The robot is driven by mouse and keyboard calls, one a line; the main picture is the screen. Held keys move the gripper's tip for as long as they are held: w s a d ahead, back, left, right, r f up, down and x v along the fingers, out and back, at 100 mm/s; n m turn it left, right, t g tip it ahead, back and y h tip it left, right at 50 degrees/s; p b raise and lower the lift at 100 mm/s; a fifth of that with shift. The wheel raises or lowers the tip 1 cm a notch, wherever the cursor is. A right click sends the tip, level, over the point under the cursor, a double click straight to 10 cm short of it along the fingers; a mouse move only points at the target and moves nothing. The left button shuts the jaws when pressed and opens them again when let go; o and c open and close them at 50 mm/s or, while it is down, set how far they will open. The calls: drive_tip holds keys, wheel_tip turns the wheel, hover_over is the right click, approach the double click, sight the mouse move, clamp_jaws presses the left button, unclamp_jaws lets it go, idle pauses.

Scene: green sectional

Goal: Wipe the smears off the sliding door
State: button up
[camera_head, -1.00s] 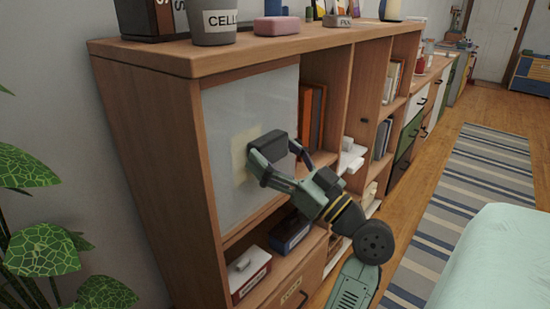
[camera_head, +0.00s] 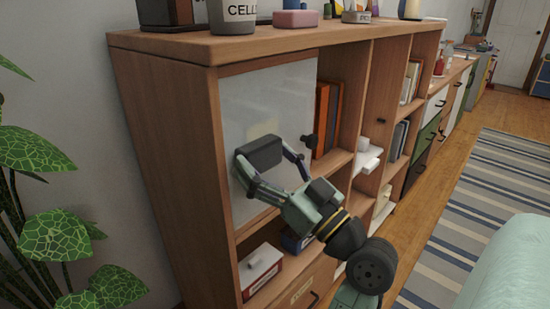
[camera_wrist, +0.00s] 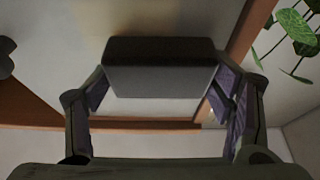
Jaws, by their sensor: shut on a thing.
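The sliding door (camera_head: 240,100) is a pale, slightly see-through panel in the left bay of the wooden shelf unit. One faint yellowish smear (camera_head: 262,130) shows on it, just above the block. My gripper (camera_head: 262,160) is shut on a dark grey block (camera_head: 259,152), held against or very close to the door's middle; I cannot tell if it touches. In the wrist view the block (camera_wrist: 160,75) lies between both fingers, with the door (camera_wrist: 70,40) behind it. The block and fingers hide part of the door.
A dark round knob (camera_head: 308,140) sits at the door's right edge. Books (camera_head: 328,115) stand in the open bay to the right. A grey cup (camera_head: 232,15) stands on top. A white-lidded box (camera_head: 261,268) is below. A leafy plant (camera_head: 50,200) is at left.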

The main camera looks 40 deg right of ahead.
sight(278, 126)
drive_tip(key=shift+a, duration=0.7)
drive_tip(key=shift+r+p, duration=0.55)
drive_tip(key=shift+r, duration=0.55)
drive_tip(key=shift+w+d+f+b, duration=0.15)
drive_tip(key=shift+d+b, duration=0.45)
drive_tip(key=shift+d, duration=0.95)
drive_tip(key=shift+d+b, duration=0.65)
drive_tip(key=shift+d, duration=1.8)
drive_tip(key=s+b, duration=0.1)
drive_tip(key=s, duration=0.5)
drive_tip(key=shift+d, duration=0.2)
drive_tip(key=s+b, duration=0.1)
drive_tip(key=s, duration=0.2)
drive_tip(key=shift+d, duration=0.15)
